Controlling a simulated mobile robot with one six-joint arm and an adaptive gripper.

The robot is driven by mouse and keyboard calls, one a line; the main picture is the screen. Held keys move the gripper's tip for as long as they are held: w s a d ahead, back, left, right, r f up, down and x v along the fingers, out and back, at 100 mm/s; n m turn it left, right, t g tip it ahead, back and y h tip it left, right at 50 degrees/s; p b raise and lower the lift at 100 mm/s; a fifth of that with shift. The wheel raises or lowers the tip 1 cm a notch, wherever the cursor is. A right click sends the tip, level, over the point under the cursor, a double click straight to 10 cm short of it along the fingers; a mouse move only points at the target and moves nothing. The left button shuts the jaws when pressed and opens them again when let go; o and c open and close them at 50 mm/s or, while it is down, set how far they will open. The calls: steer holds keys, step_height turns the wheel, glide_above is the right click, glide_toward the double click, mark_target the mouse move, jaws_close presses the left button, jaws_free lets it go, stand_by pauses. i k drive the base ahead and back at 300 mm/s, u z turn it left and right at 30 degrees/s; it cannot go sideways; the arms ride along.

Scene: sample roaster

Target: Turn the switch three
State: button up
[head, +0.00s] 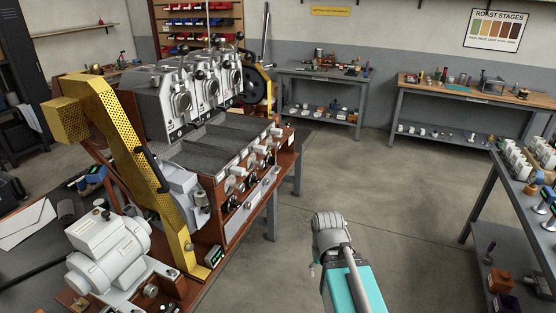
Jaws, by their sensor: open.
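The sample roaster (190,92) stands at left, with a row of silver barrel units above grey trays. Its reddish-brown front panel (240,190) carries a row of white-and-silver handles (238,171) and, below them, a row of small dark controls (230,203). The controls are too small to read, so I cannot tell which one is switch three or how it is set. My arm shows at bottom centre-right, with a grey joint and a teal link, apart from the roaster across open floor. I cannot make out my gripper's fingers.
A yellow perforated guard (122,150) and a white motor (108,250) stand at the roaster's near end. A shelf table (478,200) with small items is at right. Two benches stand along the back wall. The floor (400,185) between is clear.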

mark_target(272, 161)
steer(key=z, duration=0.45)
steer(key=i, duration=0.95)
steer(key=u, duration=0.2)
